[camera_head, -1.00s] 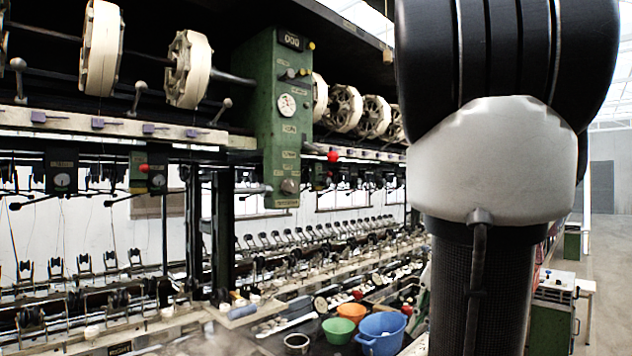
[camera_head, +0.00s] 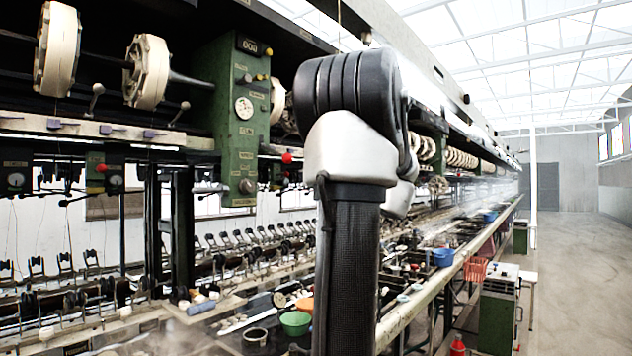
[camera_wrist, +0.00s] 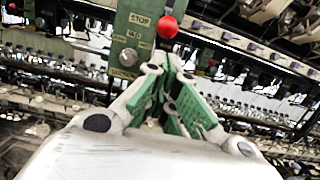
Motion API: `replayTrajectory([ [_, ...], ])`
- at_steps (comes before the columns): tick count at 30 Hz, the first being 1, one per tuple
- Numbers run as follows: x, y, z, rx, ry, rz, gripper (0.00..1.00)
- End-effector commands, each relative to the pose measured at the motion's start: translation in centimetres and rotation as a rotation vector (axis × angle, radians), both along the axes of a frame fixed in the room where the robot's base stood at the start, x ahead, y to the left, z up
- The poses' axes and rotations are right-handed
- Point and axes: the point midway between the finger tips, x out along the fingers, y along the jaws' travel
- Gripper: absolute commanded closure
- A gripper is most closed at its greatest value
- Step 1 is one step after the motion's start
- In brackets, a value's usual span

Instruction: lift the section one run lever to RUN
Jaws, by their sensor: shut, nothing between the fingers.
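A lever with a red ball knob (camera_wrist: 168,26) shows in the wrist view at the right edge of a green panel (camera_wrist: 127,40) with a STOP label and a silver round knob. A red ball knob (camera_head: 287,158) also shows in the head view, just right of the green column (camera_head: 222,120); it looks like the same one. My gripper (camera_wrist: 166,62) is shut and empty, its fingertips just below the red ball in the picture; I cannot tell the gap in depth. The lever's shaft is mostly hidden behind the ball. In the head view my arm hides the gripper.
Another red knob (camera_head: 101,168) sits on a small box at the left. A green bowl (camera_head: 295,322) and a blue bucket (camera_head: 443,257) lie along the bench. The floor aisle (camera_head: 575,250) at the right is open.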

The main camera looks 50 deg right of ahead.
Motion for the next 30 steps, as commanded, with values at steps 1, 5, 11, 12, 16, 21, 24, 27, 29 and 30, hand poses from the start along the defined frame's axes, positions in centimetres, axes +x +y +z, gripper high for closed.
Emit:
replayTrajectory([
  [1, 0.8, 0.2, 0.1, -0.001, 0.000, 0.003, 1.00],
  [5, 3.0, 0.4, 0.5, -0.002, 0.001, 0.005, 1.00],
  [11, 6.1, 0.6, 1.2, -0.002, 0.001, 0.003, 1.00],
  [12, 6.7, 0.6, 1.3, -0.002, 0.002, 0.003, 1.00],
  [16, 8.3, 0.7, 1.6, -0.002, 0.002, 0.002, 1.00],
  [21, 9.4, 0.8, 1.9, -0.003, 0.002, 0.000, 1.00],
  [24, 9.7, 0.8, 1.9, -0.003, 0.002, 0.000, 1.00],
  [27, 9.8, 0.8, 1.9, -0.003, 0.002, -0.001, 1.00],
  [29, 9.8, 0.8, 1.9, -0.003, 0.002, -0.001, 1.00],
  [30, 9.8, 0.8, 1.9, -0.003, 0.002, -0.001, 1.00],
])
